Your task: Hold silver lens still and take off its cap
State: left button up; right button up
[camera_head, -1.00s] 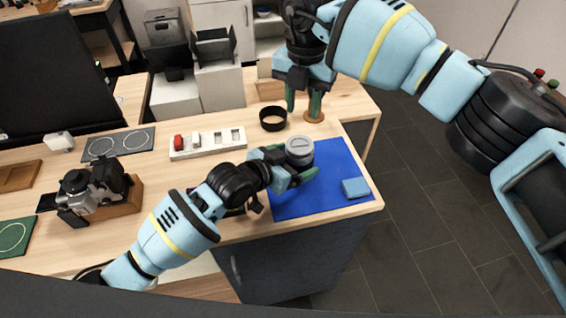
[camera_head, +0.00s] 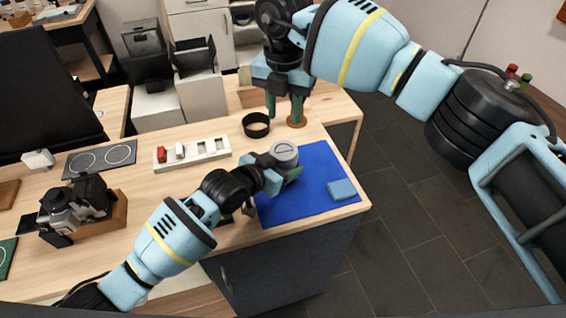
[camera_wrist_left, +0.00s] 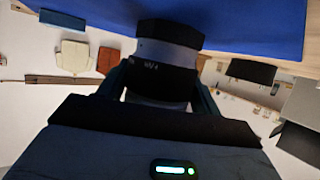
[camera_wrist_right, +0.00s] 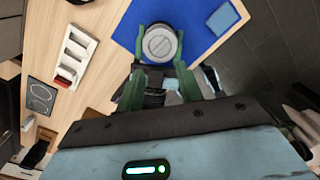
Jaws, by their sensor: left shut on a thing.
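The silver lens (camera_head: 284,160) is held upright over the blue mat (camera_head: 320,180) by my left gripper (camera_head: 280,175), which is shut on its side. The left wrist view shows the lens (camera_wrist_left: 165,65) between the two fingers. The grey round cap (camera_head: 285,149) is on the lens's top end; it also shows from above in the right wrist view (camera_wrist_right: 159,43). My right gripper (camera_head: 284,108) is open and empty, pointing down behind the lens in the head view, apart from the cap.
A black ring (camera_head: 256,125) and a round wooden piece (camera_head: 297,122) are behind the mat, near my right fingers. A blue cloth-like block (camera_head: 342,190) lies on the mat's right. A white switch strip (camera_head: 192,153) and a camera on a wooden stand (camera_head: 78,208) are to the left.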

aim_at(284, 150)
pick_arm(q)
jog(key=shift+c, duration=0.2)
pick_arm(e)
jog(key=o, duration=0.4)
jog(key=shift+c, duration=0.2)
jog(key=o, duration=0.5)
jog(key=shift+f+n, duration=0.35)
jog(key=shift+n, duration=1.15)
jog(key=shift+f, duration=4.7)
jog(key=c, duration=1)
jog(key=shift+o, duration=0.2)
jog(key=shift+r, duration=0.8)
